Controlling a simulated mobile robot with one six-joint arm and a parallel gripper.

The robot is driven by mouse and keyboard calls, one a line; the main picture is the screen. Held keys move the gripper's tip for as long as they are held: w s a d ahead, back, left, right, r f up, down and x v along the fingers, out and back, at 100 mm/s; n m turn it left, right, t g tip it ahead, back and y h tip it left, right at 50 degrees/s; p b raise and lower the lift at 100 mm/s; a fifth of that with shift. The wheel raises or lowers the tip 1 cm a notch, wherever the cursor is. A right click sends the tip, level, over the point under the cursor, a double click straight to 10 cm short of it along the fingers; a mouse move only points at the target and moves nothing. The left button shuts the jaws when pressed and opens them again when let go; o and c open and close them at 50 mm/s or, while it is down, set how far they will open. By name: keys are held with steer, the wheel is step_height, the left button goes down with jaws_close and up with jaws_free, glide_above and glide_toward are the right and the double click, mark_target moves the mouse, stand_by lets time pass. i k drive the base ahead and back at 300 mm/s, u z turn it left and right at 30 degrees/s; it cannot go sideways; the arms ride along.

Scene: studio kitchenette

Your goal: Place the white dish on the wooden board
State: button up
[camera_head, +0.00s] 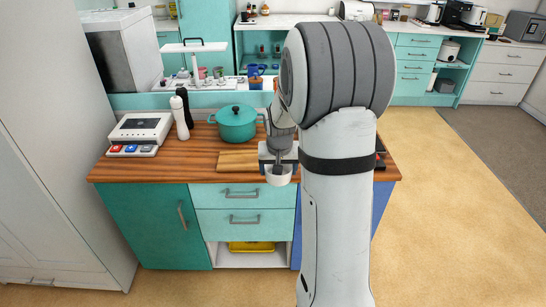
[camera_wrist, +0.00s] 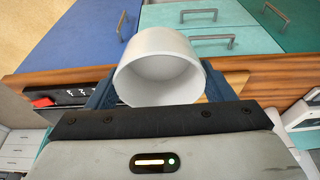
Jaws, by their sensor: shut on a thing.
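The white dish (camera_head: 279,178) is a small, deep round cup shape. My gripper (camera_head: 278,162) is shut on it, and in the head view it hangs by the counter's front edge. In the wrist view the dish (camera_wrist: 158,62) sits between the dark blue fingers of my gripper (camera_wrist: 160,88), its open mouth facing the camera and empty. The wooden board (camera_head: 237,160) lies flat on the counter in front of the green pot, left of my gripper. Its right end is hidden behind my gripper and arm.
A teal lidded pot (camera_head: 236,123) stands right behind the board. A white appliance with colored buttons (camera_head: 139,133) and white and black mills (camera_head: 179,116) stand to the left. The brown wooden counter (camera_head: 150,172) is bare at its front left. Teal drawers (camera_head: 240,194) are below.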

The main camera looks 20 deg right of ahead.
mark_target(242, 159)
steer(key=z, duration=0.2)
steer(key=i, duration=1)
steer(key=u, duration=0.15)
steer(key=k, duration=0.9)
steer(key=z, duration=0.2)
steer(key=i, duration=0.9)
steer(key=u, duration=0.05)
